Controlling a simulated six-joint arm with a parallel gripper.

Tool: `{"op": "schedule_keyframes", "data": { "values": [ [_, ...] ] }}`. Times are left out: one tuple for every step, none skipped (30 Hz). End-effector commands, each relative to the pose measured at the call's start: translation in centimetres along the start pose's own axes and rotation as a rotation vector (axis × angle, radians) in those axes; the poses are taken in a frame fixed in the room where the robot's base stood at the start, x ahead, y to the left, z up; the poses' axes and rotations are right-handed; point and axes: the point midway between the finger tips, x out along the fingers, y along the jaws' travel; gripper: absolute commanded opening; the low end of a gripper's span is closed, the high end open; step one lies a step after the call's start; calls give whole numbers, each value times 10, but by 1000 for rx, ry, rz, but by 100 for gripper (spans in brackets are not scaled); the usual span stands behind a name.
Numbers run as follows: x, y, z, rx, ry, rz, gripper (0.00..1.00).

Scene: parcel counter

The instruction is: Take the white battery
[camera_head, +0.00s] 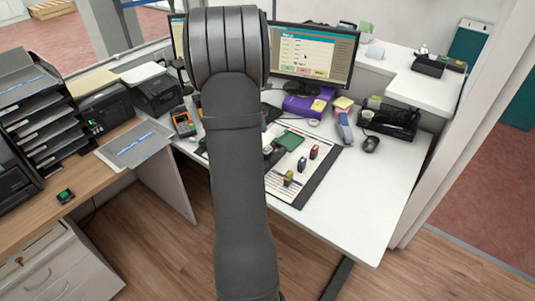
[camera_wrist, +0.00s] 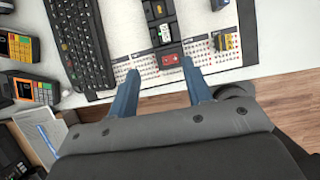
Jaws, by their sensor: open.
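In the wrist view, my gripper (camera_wrist: 159,70) is open, with its two blue fingers apart and nothing held between them. Just beyond the fingertips lies a small dark block with a red face (camera_wrist: 169,59). Behind it is a small dark block with a white and green label (camera_wrist: 164,32); I cannot tell whether it is the white battery. A yellow-brown block (camera_wrist: 228,42) stands to the right, and also shows in the head view (camera_head: 288,177). No plainly white battery can be made out. My arm hides the gripper in the head view.
A dark-edged printed mat (camera_head: 292,197) lies on the white desk (camera_head: 360,205), with a red block (camera_head: 314,152) and a dark blue block (camera_head: 302,163) on it. A black keyboard (camera_wrist: 80,45) lies left of the fingers. The desk's right front is clear.

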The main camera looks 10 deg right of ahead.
Motion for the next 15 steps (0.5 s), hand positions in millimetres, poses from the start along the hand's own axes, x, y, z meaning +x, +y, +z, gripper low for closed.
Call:
{"op": "schedule_keyframes", "data": {
  "values": [
    [6,0,0,-4,2,-2,45],
    [11,-1,0,-4,2,-3,45],
    [19,-1,-1,-3,3,-4,45],
    [25,-1,-1,-3,3,-3,45],
    [31,-1,-1,-2,4,-4,45],
    [40,-1,-1,-2,4,-4,45],
    [46,-1,-1,-1,4,-3,45],
    [53,-1,-1,-1,4,-3,45],
    [61,-1,-1,0,4,-3,45],
    [68,-1,-1,0,4,-3,45],
    [74,-2,-2,0,4,-4,45],
    [82,-2,-1,0,4,-4,45],
    [87,-2,-1,0,3,-3,45],
    [92,-2,-1,1,2,-2,45],
    [99,-2,-1,1,3,-3,45]
  ]
}}
